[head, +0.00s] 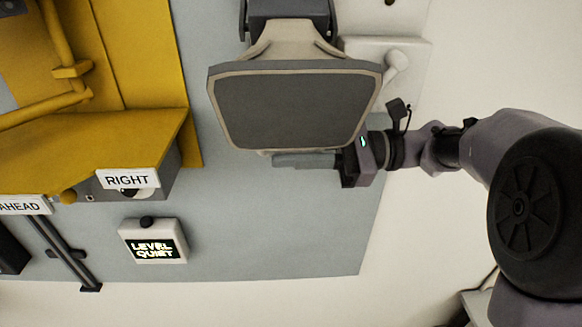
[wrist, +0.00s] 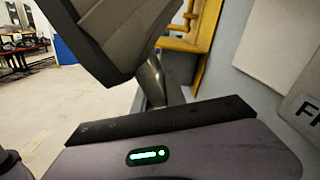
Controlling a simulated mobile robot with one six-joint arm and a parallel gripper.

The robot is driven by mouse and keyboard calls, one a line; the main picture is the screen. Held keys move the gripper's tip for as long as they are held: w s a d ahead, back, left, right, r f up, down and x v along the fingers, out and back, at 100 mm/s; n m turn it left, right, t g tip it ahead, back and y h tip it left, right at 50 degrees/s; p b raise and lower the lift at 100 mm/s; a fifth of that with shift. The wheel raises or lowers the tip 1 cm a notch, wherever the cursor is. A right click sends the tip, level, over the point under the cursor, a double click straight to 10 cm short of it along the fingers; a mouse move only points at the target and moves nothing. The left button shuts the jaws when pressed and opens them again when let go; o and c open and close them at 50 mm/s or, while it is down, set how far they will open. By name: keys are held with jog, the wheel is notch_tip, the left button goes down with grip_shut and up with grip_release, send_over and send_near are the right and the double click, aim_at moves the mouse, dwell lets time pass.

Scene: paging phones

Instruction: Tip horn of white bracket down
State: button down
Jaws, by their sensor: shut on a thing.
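The horn (head: 290,110), with a wide dark grey mouth and a beige rim, fills the upper middle of the head view. Its mouth faces my camera. A white bracket (head: 412,60) with a rounded arm is on the wall behind its right side. My gripper (head: 305,160) reaches in from the right, fingers along the horn's lower edge, shut on the horn. The exact grip is hidden behind the rim. In the wrist view the horn (wrist: 115,35) looms at upper left, above my gripper (wrist: 155,105).
A sign box (head: 153,243) reading "LEVEL QUIET" is below left. A yellow structure (head: 150,80) stands at left, with a "RIGHT" label (head: 127,179) under it. The grey wall panel (head: 290,235) below the horn is bare.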

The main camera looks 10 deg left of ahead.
jog(key=shift+w+a+f+n+b, duration=0.1)
jog(key=shift+w+n+b, duration=0.1)
jog(key=shift+w, duration=0.15)
jog(key=shift+w+a+f+n+b, duration=0.1)
jog(key=shift+w+n+b, duration=0.1)
jog(key=shift+w, duration=0.15)
jog(key=c, duration=1.7)
grip_release()
jog(key=o, duration=0.3)
jog(key=shift+w+f, duration=0.1)
jog(key=shift+w, duration=0.2)
jog(key=shift+s, duration=0.15)
